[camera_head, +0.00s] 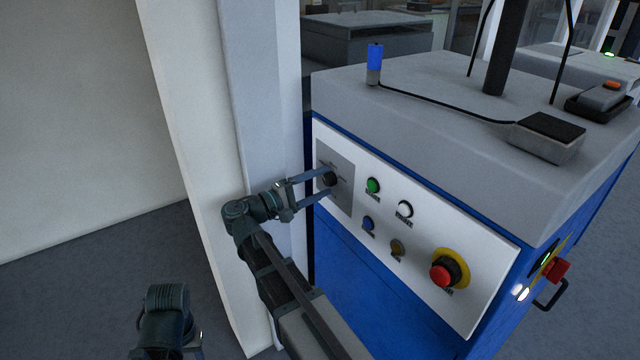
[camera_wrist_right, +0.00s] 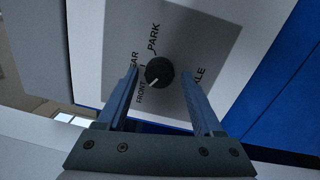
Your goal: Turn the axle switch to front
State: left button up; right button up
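The axle switch is a round black knob (camera_head: 329,179) on a grey plate at the left end of the white control panel. In the right wrist view the knob (camera_wrist_right: 159,72) carries a white pointer mark aimed down-left, towards the FRONT label. The labels REAR, PARK and AXLE, partly covered, are printed around it. My right gripper (camera_head: 322,183) is open, with one finger on each side of the knob. In the wrist view, gaps show between the knob and both fingers. A dark part of my left arm shows at the bottom left; its fingers cannot be seen.
Right of the switch are a green button (camera_head: 373,185), a white button (camera_head: 405,209), a blue button (camera_head: 368,223), a yellowish button (camera_head: 397,247) and a red emergency stop (camera_head: 443,272). A pale column (camera_head: 262,90) stands close left of the panel.

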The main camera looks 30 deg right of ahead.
jog(key=shift+a, duration=0.1)
jog(key=a, duration=1.3)
jog(key=shift+s+a+f+b, duration=0.3)
jog(key=shift+s+f+b, duration=0.05)
jog(key=shift+f, duration=0.05)
jog(key=shift+d, duration=0.1)
